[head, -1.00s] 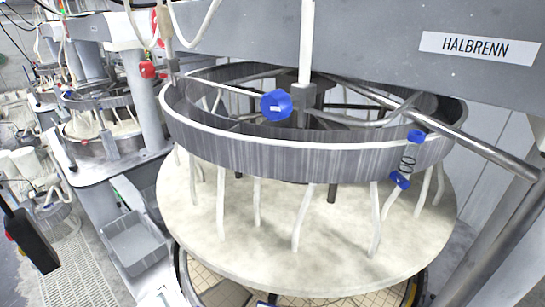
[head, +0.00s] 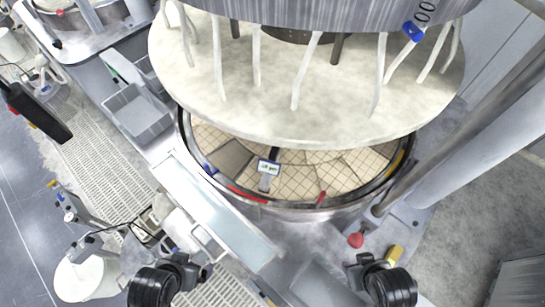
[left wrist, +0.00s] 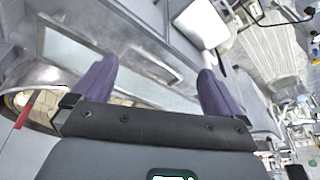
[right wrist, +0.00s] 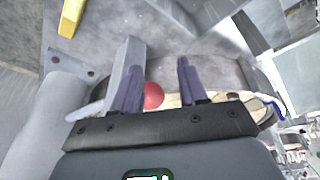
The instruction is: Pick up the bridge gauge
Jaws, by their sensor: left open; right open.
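I cannot tell for certain which thing is the bridge gauge. In the head view, a grey bar with small round white dials (head: 69,216) stands at the lower left, above a white bucket. A small device with a lit display (head: 268,167) sits at the front of the tiled lower platen. My left gripper (head: 197,268) is at the bottom of the head view, right of the bar; its open fingers also show in the left wrist view (left wrist: 155,85) with nothing between them. My right gripper (head: 364,264) is open and empty, below a red knob.
The red knob (head: 356,240) and a yellow handle (head: 395,254) are near my right gripper. A pale upper plate (head: 300,115) hangs above the tiled platen (head: 320,180). A glassy tray (head: 215,205) and grey bin (head: 140,118) lie left. The white bucket (head: 85,278) stands on the floor.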

